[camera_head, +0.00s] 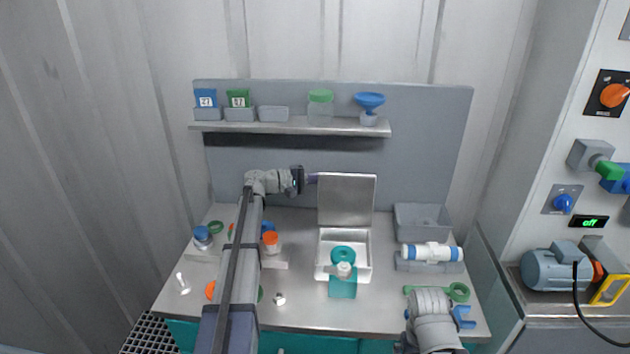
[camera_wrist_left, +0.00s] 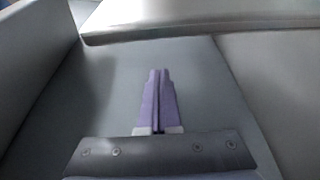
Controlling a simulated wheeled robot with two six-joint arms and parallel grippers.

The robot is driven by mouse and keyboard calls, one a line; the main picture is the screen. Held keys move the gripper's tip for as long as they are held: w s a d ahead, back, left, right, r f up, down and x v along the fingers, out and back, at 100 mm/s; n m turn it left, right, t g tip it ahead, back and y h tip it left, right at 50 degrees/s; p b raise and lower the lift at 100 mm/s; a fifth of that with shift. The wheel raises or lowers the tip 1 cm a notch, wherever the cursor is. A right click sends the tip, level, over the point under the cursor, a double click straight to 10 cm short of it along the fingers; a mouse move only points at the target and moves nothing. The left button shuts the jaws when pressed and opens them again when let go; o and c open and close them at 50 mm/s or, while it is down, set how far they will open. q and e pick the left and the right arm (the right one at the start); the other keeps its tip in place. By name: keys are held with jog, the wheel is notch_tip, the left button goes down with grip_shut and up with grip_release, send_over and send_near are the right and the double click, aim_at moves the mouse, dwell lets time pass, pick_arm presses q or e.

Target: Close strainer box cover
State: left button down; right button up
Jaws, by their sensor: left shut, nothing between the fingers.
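The strainer box (camera_head: 326,243) is an open metal box near the middle of the bench. Its cover (camera_head: 347,200) stands upright at the back edge, swung open. My left gripper (camera_head: 312,178) is shut and empty, its purple fingertips beside or behind the cover's upper left edge; contact cannot be told. The shut purple fingers (camera_wrist_left: 159,100) also show in the left wrist view against grey surfaces.
A teal ring (camera_head: 342,252) lies in the box, with a pale fitting (camera_head: 343,269) and teal block (camera_head: 343,288) at its front. A shelf (camera_head: 290,126) is above.

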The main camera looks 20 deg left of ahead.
aim_at(337, 182)
pick_arm(q)
jog(key=s+d, duration=0.1)
jog(key=s+d+p, duration=0.1)
jog(key=d, duration=0.1)
jog(key=shift+s+d+r, duration=0.15)
jog(key=shift+r, duration=0.2)
pick_arm(e)
jog(key=shift+r, duration=0.35)
